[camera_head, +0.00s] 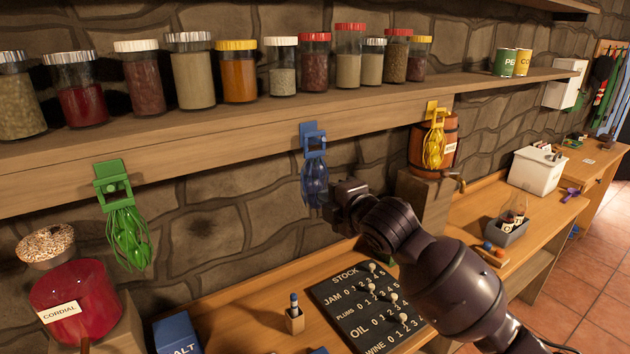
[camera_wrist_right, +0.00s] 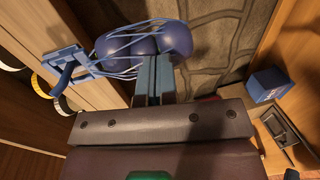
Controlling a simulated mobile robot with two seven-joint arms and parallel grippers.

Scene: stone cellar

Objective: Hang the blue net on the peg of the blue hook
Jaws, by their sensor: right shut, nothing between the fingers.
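The blue hook (camera_head: 313,138) is fixed to the front of the wooden shelf, and the wrist view also shows it with its peg (camera_wrist_right: 70,72). The blue net (camera_head: 314,182) holds round blue-purple things and hangs below the hook, its cords reaching up to it. In the wrist view the net (camera_wrist_right: 145,42) is just beyond my fingertips, with cords near the peg; I cannot tell exactly how they loop. My right gripper (camera_head: 329,208) is beside the net's lower right. Its fingers (camera_wrist_right: 153,60) are shut together with nothing between them. My left gripper is out of view.
A green hook with a green net (camera_head: 128,235) hangs left, and a yellow net (camera_head: 434,145) hangs right by a barrel (camera_head: 448,150). Jars line the shelf (camera_head: 250,130) above. The counter below holds a stock board (camera_head: 350,300) and a red cordial pot (camera_head: 90,300).

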